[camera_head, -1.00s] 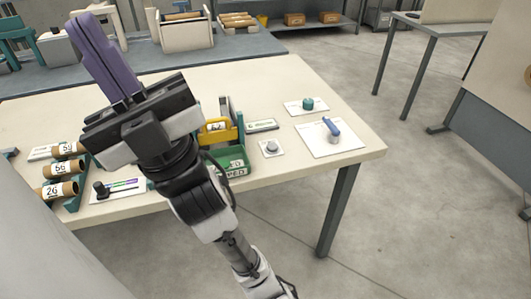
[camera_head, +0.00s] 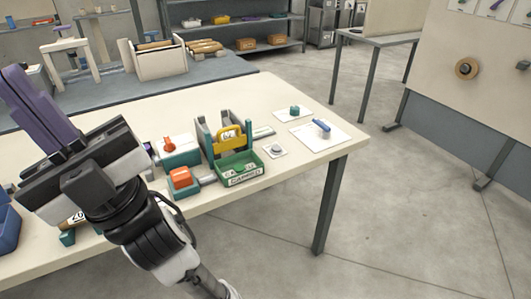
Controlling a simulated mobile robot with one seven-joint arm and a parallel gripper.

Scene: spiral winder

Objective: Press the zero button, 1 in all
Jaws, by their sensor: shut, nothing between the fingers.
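A round grey button on a small white plate (camera_head: 276,150) lies near the table's front right edge. Its label is too small to read, so I cannot tell for sure that it is the zero button. My gripper (camera_head: 18,75) is shut and empty, with its long purple fingers pointing up and left. It is at the far left of the view, well apart from the grey button.
Beside the button stand a green tray (camera_head: 240,171) and a yellow-handled holder (camera_head: 229,139). Orange-topped teal units (camera_head: 183,180) are further left. A blue lever on a white plate (camera_head: 322,127) and a teal knob (camera_head: 294,111) lie to the right on the table (camera_head: 185,100).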

